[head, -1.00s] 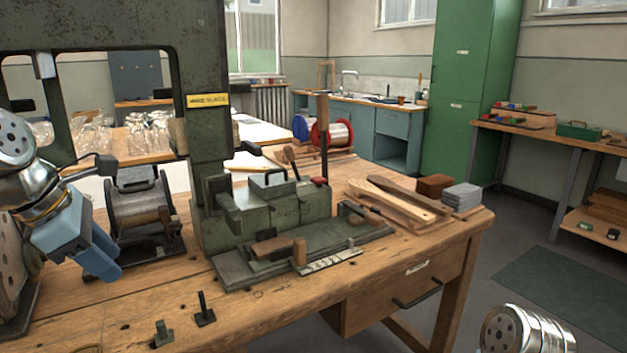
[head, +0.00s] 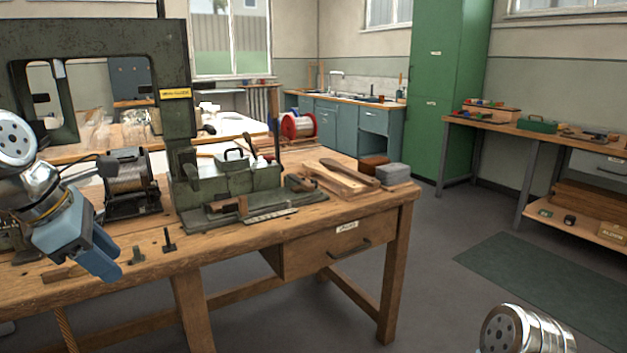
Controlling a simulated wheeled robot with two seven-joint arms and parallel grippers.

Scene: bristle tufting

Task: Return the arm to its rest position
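My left arm comes in from the left, and its blue gripper (head: 108,268) points down and to the right in front of the workbench (head: 240,230). I see nothing held in its fingers, but the angle does not show whether they are apart. A silver part of my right arm (head: 525,330) shows at the bottom right corner. The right gripper is out of view. The green tufting machine (head: 180,130) stands on the bench, away from the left gripper.
Wooden brush handles (head: 340,178) and a grey block stack (head: 392,174) lie at the bench's right end. Two small dark stops (head: 168,240) stand near the front edge. Open floor (head: 440,300) lies right of the bench.

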